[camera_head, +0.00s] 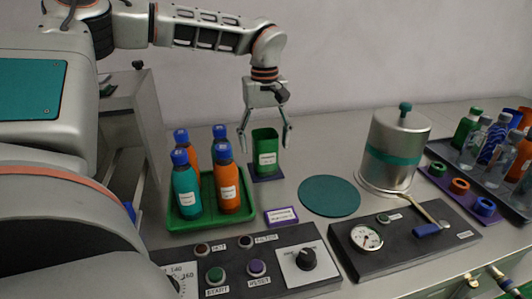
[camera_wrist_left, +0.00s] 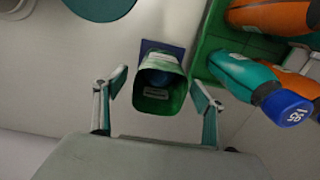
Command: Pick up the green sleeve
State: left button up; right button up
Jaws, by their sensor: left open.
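A green, square, open-topped piece with a white label, which looks like the green sleeve (camera_head: 265,160), stands upright on a small purple pad (camera_head: 267,178). In the left wrist view the green sleeve (camera_wrist_left: 157,101) shows from above, with something blue and dark inside that I cannot make out. My left gripper (camera_head: 265,141) points down over it, open and empty. In the left wrist view the gripper's fingers (camera_wrist_left: 160,88) stand on either side of the sleeve, with gaps between. My right gripper is not in view.
A green tray (camera_head: 178,223) with several blue-capped bottles stands close to the left. A flat teal disc (camera_head: 329,196) and a metal canister (camera_head: 397,145) stand to the right. Control panels (camera_head: 240,265) line the front. A dark tray (camera_head: 460,155) of bottles is far right.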

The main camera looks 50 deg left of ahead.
aim_at(265, 153)
pick_arm(q)
notch_tip(265, 153, down, 3)
jog(key=shift+w+f, duration=0.1)
jog(key=shift+f, duration=0.1)
jog(key=c, duration=0.8)
jog(key=shift+r, duration=0.15)
